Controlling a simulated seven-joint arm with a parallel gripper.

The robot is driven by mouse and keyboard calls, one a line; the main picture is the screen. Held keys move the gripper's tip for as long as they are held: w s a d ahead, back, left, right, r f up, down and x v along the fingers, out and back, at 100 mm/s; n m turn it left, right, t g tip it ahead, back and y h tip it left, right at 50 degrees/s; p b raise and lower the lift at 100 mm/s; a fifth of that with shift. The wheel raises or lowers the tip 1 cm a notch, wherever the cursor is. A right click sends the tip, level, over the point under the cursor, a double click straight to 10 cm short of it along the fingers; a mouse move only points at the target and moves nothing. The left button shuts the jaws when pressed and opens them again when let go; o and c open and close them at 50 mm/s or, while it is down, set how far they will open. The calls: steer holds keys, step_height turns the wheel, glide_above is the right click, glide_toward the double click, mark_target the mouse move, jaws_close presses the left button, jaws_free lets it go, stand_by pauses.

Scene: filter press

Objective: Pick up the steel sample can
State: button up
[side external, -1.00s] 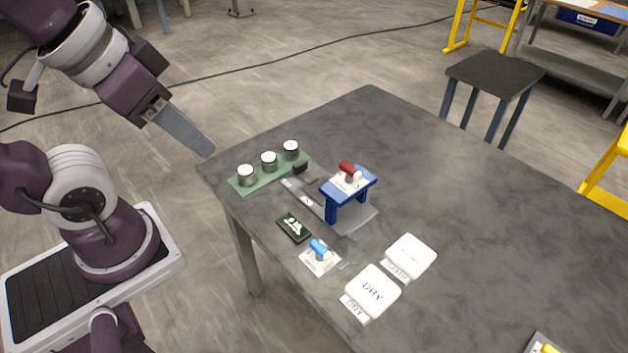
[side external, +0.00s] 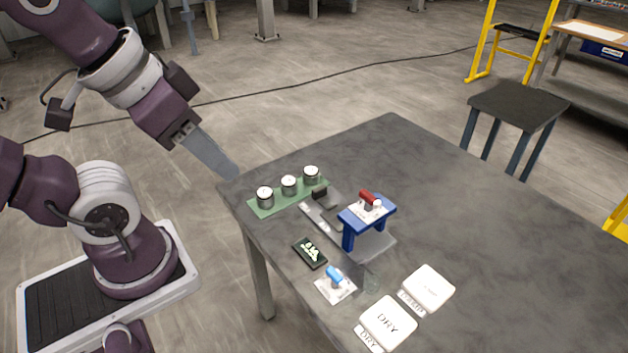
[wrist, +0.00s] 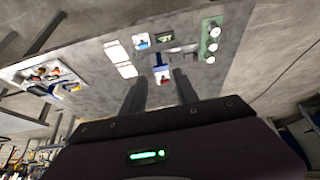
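Three short round steel cans with pale tops stand in a row on a green mat (side external: 290,201) near the table's far left corner: a left can (side external: 265,197), a middle can (side external: 289,185) and a right can (side external: 311,175). I cannot tell which one the task means. The cans also show at the upper right of the wrist view, such as the nearest one (wrist: 209,60). My gripper (side external: 232,173) hangs in the air to the left of the cans, apart from them. In the wrist view its two fingers (wrist: 159,78) stand apart with nothing between them.
A blue press stand (side external: 384,209) with a red handle stands right of the cans. A dark display (side external: 310,253), a blue-handled item (side external: 335,274) and white lidded boxes, one marked DRY (side external: 388,322), lie nearer the front. The table's right side (side external: 480,230) is largely clear.

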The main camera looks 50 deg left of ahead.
steer(key=shift+o, duration=0.4)
steer(key=o, duration=0.6)
steer(key=m+g, duration=0.6)
steer(key=m, duration=1.2)
glide_above(311, 169)
steer(key=f, duration=2.7)
steer(key=shift+w+d, duration=0.15)
steer(key=shift+w, duration=0.05)
steer(key=shift+m, duration=0.3)
steer(key=f, duration=0.7)
steer(key=shift+s, duration=0.25)
